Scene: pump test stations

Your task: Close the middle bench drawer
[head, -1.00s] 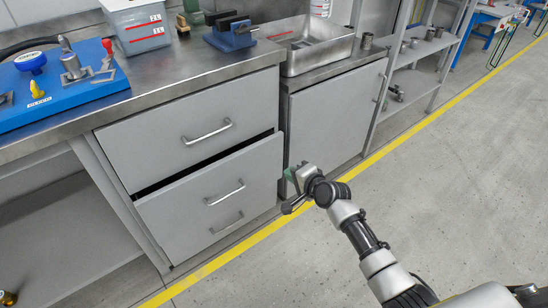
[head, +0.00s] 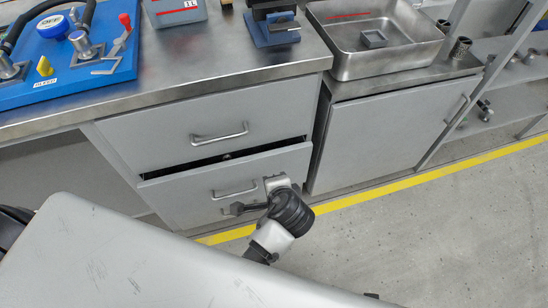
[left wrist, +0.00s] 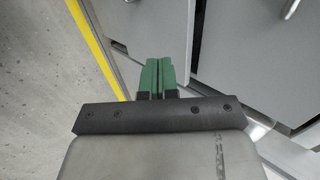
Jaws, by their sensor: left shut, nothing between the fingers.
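The middle bench drawer (head: 195,192) is grey with a bar handle. It stands pulled out a little, with a dark gap along its top edge, below the shut top drawer (head: 205,118). My left gripper (head: 272,184) is in front of the right part of the middle drawer's front in the head view. Whether it touches the front cannot be told. In the left wrist view its green fingers (left wrist: 153,78) are shut together with nothing between them, and grey fronts lie beyond and to the right. The lower part of the drawer bank is partly hidden. My right gripper is not in view.
A cabinet door (head: 390,135) stands right of the drawers. The steel worktop (head: 215,65) above carries a blue panel (head: 55,85), a vise (head: 272,28) and a metal tray (head: 375,60). The floor beyond the yellow line (head: 400,185) is clear at the right.

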